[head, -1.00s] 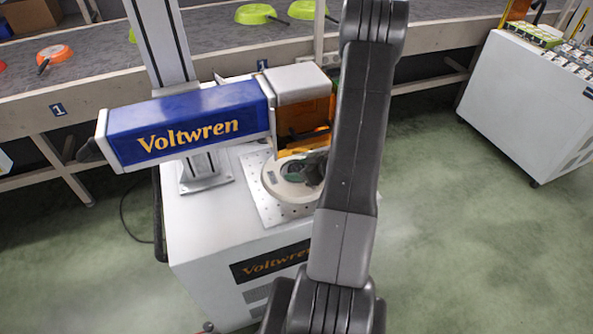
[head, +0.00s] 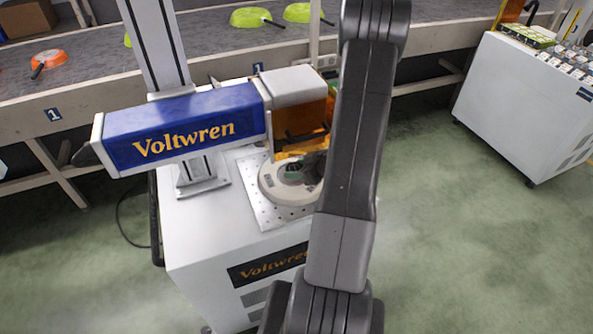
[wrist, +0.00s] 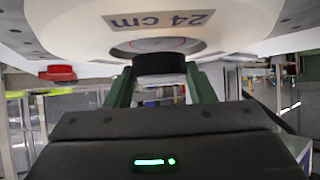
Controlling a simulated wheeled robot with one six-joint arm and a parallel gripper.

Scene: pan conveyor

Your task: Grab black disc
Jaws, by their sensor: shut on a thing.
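The black disc (wrist: 160,65) shows in the wrist view, between the two green fingers of my gripper (wrist: 160,76). The fingers press on its two sides, so the gripper is shut on it. The disc sits close against the opening of a pale round fixture (wrist: 235,25) marked "24 cm"; I cannot tell if they touch. In the head view the round fixture (head: 275,196) rests on the perforated plate of the Voltwren machine. My arm hides part of the fixture there, and the disc is hard to make out among the dark gripper parts.
The blue Voltwren marking head (head: 185,128) and its orange shield (head: 298,122) stand just behind and left of the fixture. A conveyor (head: 110,75) with green and orange pans (head: 48,60) runs along the back. A white cabinet (head: 525,105) stands at right, with open floor between.

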